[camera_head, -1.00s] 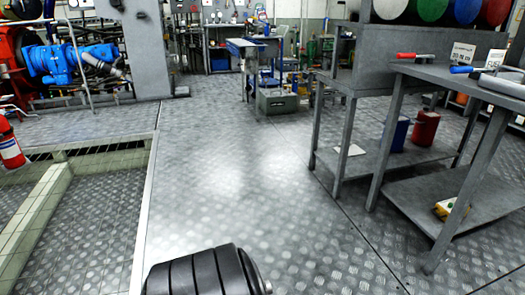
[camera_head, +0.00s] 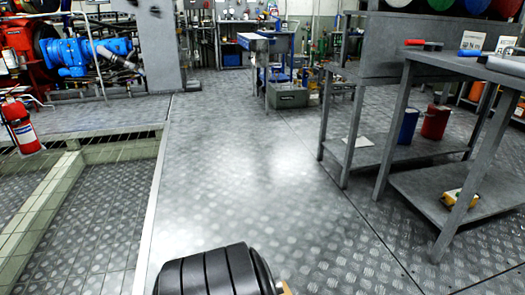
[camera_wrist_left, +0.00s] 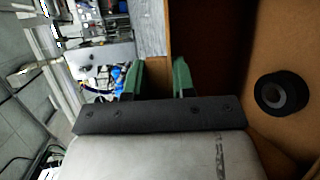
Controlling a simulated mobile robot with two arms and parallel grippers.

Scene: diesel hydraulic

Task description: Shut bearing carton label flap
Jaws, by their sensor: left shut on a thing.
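My left gripper (camera_wrist_left: 157,80) shows in the left wrist view, its two green fingers on either side of a thin brown board edge. This looks like the flap (camera_wrist_left: 168,28) of the brown carton, with a grey outer face. The carton (camera_wrist_left: 272,35) fills the right of that view, with a dark opening beside the fingers. A black ring with a grey centre (camera_wrist_left: 283,94), like a bearing, lies against its brown surface. In the head view a tan sliver, possibly the carton, shows at the bottom edge beside my black ribbed arm part. My right gripper is not in view.
In the head view, a grey workbench (camera_head: 440,185) stands at the right, with red and blue cans on its shelf. A fire extinguisher (camera_head: 22,125) and a floor recess are at the left. The metal-plate floor (camera_head: 235,180) in the middle is clear.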

